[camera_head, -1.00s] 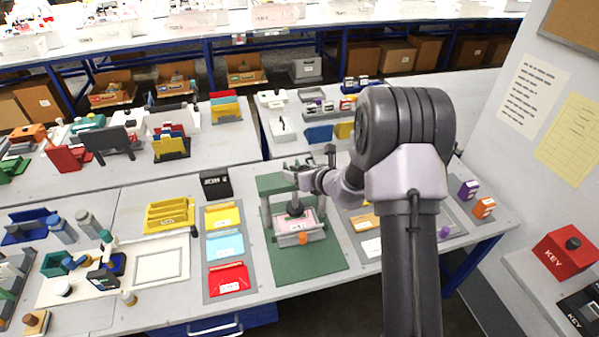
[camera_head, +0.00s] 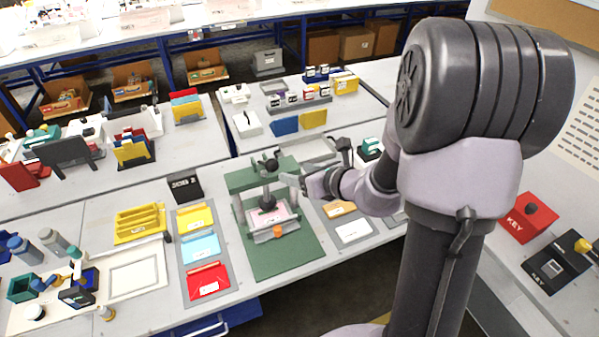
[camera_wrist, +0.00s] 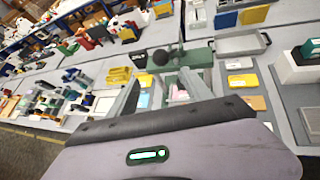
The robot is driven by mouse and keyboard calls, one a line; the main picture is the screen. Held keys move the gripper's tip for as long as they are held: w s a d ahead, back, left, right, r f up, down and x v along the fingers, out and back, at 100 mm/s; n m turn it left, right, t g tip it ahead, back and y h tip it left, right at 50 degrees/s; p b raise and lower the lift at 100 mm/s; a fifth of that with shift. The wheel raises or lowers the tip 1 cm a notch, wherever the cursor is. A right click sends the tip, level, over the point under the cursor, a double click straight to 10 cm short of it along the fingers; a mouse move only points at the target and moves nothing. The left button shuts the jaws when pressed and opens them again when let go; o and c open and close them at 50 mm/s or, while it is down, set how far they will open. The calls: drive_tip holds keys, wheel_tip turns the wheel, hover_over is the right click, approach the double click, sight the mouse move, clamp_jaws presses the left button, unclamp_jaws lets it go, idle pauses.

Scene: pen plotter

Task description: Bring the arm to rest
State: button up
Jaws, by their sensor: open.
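My arm fills the right side of the head view, its large dark joint high and near the camera. My gripper (camera_head: 291,180) points left, at the right side of the green press-like frame (camera_head: 243,178). In the wrist view my gripper (camera_wrist: 162,88) has its two grey fingers apart with nothing held between them. The green frame (camera_wrist: 197,76) lies beyond the fingers and is partly hidden by them. A pinkish card (camera_head: 284,214) lies in the frame under a dark round part. Whether the gripper touches the frame cannot be told.
The frame stands on a green mat (camera_head: 285,262). Left of it are yellow, blue and red trays (camera_head: 208,283) and a yellow rack (camera_head: 140,224). A red KEY box (camera_head: 527,216) stands at the right. Open floor lies below the bench edge.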

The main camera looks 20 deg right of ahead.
drive_tip(key=s+a+f+n+g+y+b, duration=0.2)
drive_tip(key=s+a+n+g+b, duration=0.1)
drive_tip(key=s+a+n+b, duration=0.5)
drive_tip(key=s+a+f+n+g+y+b, duration=0.1)
drive_tip(key=s+a+n+g+y+b, duration=0.1)
drive_tip(key=s+a+n+b, duration=0.55)
drive_tip(key=s+d+f+n+h+b, duration=0.3)
drive_tip(key=s+f+n+h+b, duration=0.2)
drive_tip(key=s+n, duration=0.4)
drive_tip(key=n+b, duration=0.1)
drive_tip(key=n, duration=0.4)
drive_tip(key=shift+s+f+g+h, duration=0.2)
drive_tip(key=shift+f+g+h, duration=0.15)
drive_tip(key=shift+g+h, duration=0.05)
